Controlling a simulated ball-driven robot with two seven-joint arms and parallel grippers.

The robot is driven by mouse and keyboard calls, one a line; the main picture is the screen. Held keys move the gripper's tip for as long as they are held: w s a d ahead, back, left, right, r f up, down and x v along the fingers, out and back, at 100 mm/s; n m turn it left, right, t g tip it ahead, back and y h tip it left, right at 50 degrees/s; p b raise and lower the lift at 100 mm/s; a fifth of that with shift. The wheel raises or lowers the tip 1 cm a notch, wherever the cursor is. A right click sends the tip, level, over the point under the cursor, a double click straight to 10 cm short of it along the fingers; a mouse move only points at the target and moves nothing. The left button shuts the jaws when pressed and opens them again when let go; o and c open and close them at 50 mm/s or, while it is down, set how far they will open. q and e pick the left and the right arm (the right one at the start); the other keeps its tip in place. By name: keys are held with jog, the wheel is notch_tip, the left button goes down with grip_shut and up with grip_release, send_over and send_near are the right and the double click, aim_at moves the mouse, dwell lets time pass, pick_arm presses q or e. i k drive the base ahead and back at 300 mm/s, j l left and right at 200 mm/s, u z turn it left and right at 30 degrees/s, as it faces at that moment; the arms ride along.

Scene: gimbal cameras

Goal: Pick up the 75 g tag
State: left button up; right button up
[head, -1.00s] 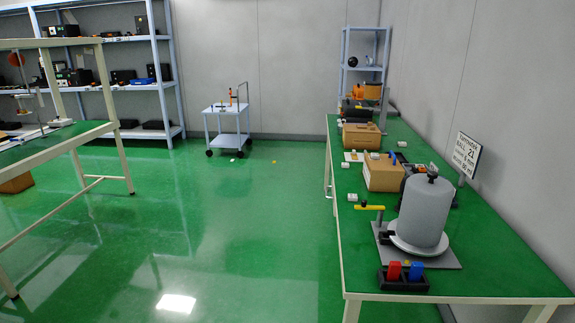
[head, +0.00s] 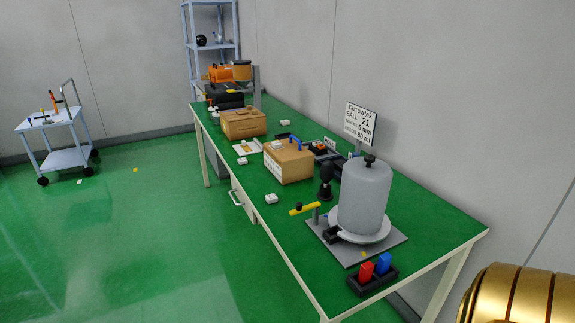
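I cannot make out any label reading 75 g. Several small white blocks lie on the green bench (head: 235,235): one near its left edge (head: 271,198), one further back (head: 242,161), and one near the wall side (head: 285,122). Their markings are too small to read. A small yellow piece (head: 363,253) lies on the grey base plate in front of the grey bell-shaped vessel (head: 365,200). Neither of my grippers shows. A gold rounded part at the lower right seems to be mine.
A trolley (head: 57,145) stands at left.

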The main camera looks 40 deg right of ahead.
aim_at(277, 145)
jog(key=i+j+z, duration=0.2)
jog(key=z, duration=0.3)
jog(key=i+j+z, duration=0.3)
jog(key=z, duration=0.2)
jog(key=i+j+z, duration=0.15)
jog(key=j+z, duration=0.35)
jog(key=i+j+z, duration=0.15)
jog(key=j+z, duration=0.15)
jog(key=i+j+z, duration=0.1)
jog(key=j+z, duration=0.2)
jog(key=j, duration=0.25)
jog(key=i+j, duration=0.25)
jog(key=i, duration=0.2)
